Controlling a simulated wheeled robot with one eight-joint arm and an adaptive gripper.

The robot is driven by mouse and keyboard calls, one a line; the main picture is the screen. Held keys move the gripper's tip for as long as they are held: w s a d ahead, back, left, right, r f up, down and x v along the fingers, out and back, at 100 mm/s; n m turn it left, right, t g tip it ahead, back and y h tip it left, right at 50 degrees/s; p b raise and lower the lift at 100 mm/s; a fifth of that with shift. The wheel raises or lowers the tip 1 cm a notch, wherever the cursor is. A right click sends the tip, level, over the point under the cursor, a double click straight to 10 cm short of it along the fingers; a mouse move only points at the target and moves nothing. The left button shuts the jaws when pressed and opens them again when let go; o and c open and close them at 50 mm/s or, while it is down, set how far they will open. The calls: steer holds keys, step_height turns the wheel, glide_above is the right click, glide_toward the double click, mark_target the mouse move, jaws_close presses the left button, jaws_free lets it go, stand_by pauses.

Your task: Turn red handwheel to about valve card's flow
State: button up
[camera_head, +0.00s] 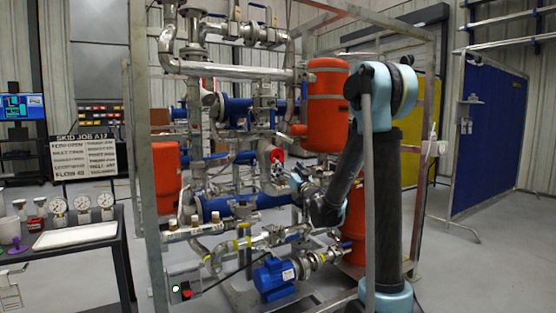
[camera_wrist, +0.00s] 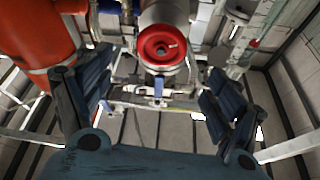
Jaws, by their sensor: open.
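The red handwheel (camera_head: 277,155) sits on the pipework in the middle of the skid. In the wrist view the red handwheel (camera_wrist: 161,46) faces me, a round rim with a dark centre, on a pale valve body. My gripper (camera_wrist: 158,88) is open and empty, its dark fingers spread wide to the left and right. The wheel appears beyond the fingertips, above the middle of the gap, with no visible contact. In the head view my gripper (camera_head: 285,174) is close below the wheel, partly hidden by pipes. The card board (camera_head: 84,155) stands at left; its bottom flow figure is too small to read surely.
Orange tanks (camera_head: 328,95) flank the pipework, and one also fills the upper left of the wrist view (camera_wrist: 35,35). Frame posts (camera_head: 148,160) and a blue pump (camera_head: 274,275) are close by. A bench (camera_head: 70,246) with gauges stands left. Floor at right is clear.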

mark_target(278, 156)
steer(key=x, duration=0.9)
steer(key=shift+w+a+r, duration=0.15)
steer(key=shift+w+a, duration=0.05)
steer(key=shift+w, duration=0.05)
steer(key=c, duration=1.1)
